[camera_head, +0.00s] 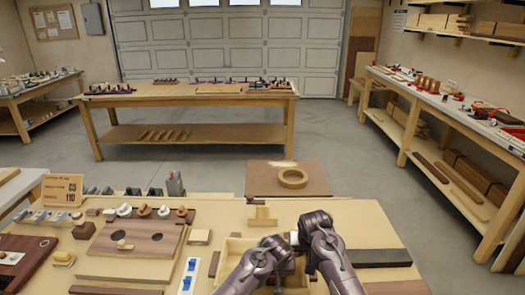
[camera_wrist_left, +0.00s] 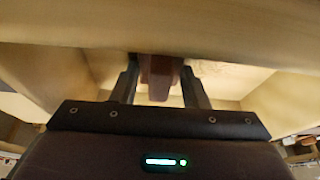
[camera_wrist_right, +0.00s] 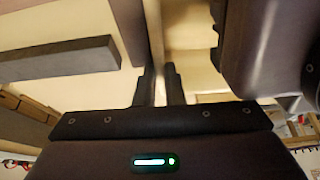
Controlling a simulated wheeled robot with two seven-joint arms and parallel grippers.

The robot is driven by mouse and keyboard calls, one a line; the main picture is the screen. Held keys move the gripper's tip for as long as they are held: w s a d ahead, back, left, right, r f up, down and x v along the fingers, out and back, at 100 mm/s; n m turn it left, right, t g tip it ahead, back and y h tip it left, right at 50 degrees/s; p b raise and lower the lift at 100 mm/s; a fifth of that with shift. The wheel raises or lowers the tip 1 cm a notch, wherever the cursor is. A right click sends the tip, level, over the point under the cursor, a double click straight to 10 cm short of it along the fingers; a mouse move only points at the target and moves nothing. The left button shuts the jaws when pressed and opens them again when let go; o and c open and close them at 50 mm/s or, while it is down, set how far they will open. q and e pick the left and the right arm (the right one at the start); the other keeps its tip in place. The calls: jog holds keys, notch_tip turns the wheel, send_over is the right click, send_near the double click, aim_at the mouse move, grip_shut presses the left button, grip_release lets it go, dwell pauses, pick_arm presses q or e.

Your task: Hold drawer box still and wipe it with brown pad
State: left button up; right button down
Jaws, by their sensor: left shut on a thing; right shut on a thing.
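The drawer box (camera_head: 235,246) is an open, pale wooden box on the near bench. My arms cover much of its right side in the head view. My left gripper (camera_wrist_left: 158,78) is shut on the brown pad (camera_wrist_left: 157,92), with pale box walls around it in the left wrist view. Whether the pad touches the wood is hard to tell. My right gripper (camera_wrist_right: 160,82) is shut on a thin pale wall of the drawer box (camera_wrist_right: 154,40). In the head view it is at the box's right side, close to my left gripper.
A brown board with a wooden ring (camera_head: 292,178) lies beyond the box. A dark board (camera_head: 157,240) with two holes and several knobs are at left. Blue-marked white strip (camera_head: 188,275) is left of the box.

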pick_arm(q)
jog(key=shift+s+d+f, duration=0.1)
jog(key=shift+d+f, duration=0.05)
jog(key=shift+d, duration=0.1)
jog(key=shift+s, duration=0.1)
jog(key=shift+s, duration=0.2)
jog(key=shift+a+r, duration=0.15)
jog(key=shift+a, duration=0.8)
jog(key=shift+a+r, duration=0.1)
jog(key=shift+a, duration=0.8)
jog(key=shift+a, duration=0.2)
jog(key=shift+a+f, duration=0.2)
jog(key=shift+a, duration=1.45)
jog(key=shift+d+r, duration=0.15)
jog(key=shift+d, duration=3.55)
